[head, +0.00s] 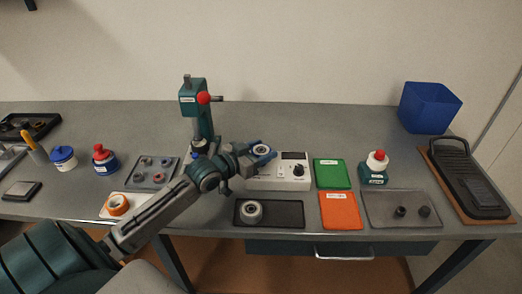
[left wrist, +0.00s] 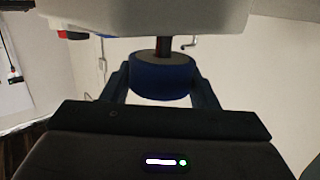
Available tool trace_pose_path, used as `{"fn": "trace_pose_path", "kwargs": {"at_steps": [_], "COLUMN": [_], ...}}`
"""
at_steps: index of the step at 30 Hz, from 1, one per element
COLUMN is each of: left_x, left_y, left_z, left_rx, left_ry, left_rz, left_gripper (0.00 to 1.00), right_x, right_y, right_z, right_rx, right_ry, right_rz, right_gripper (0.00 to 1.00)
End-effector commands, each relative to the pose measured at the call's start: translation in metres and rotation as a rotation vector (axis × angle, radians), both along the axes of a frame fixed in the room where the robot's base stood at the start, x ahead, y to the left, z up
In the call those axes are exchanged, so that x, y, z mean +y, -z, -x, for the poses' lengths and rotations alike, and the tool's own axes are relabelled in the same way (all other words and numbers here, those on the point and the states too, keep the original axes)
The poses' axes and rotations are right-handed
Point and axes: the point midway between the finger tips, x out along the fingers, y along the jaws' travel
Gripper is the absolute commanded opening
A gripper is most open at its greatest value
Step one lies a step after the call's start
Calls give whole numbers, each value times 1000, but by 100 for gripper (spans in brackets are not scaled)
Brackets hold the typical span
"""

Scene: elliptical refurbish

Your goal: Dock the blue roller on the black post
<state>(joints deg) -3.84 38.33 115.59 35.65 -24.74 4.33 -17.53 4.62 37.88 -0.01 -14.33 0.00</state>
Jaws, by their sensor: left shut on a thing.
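The blue roller (head: 261,149) is between the fingers of my left gripper (head: 260,152), by the left end of the white instrument box. In the left wrist view the roller (left wrist: 161,78) shows as a dark blue band with a tan end face, held between both fingers (left wrist: 162,88). A dark rod with a reddish edge (left wrist: 163,47) lines up with the roller's end face below a pale block. I cannot tell whether it enters the roller or stands behind it. I cannot surely pick out the black post in the head view. My right gripper is not in view.
The teal press (head: 194,100) with a red knob stands behind my left gripper. The white instrument box (head: 292,184) is beside it. A black tray (head: 285,222) holds a pale roller (head: 250,212). Green (head: 331,174) and orange (head: 340,211) mats and a grey tray (head: 385,194) lie right.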

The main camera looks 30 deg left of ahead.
Motion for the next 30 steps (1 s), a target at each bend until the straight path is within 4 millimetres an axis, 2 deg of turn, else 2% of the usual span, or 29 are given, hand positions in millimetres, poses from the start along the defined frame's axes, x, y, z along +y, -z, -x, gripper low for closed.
{"fn": "trace_pose_path", "kwargs": {"at_steps": [6,19,30], "left_x": [0,0,0], "left_y": [5,14,5], "left_z": [0,0,0], "left_rx": [-1,-1,-1], "left_ry": [0,0,0], "left_rz": [0,0,0], "left_gripper": [29,29,29], "right_x": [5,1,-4], "right_y": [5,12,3], "right_z": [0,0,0], "right_rx": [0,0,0], "right_ry": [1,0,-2], "right_rz": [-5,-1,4], "right_gripper": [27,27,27]}}
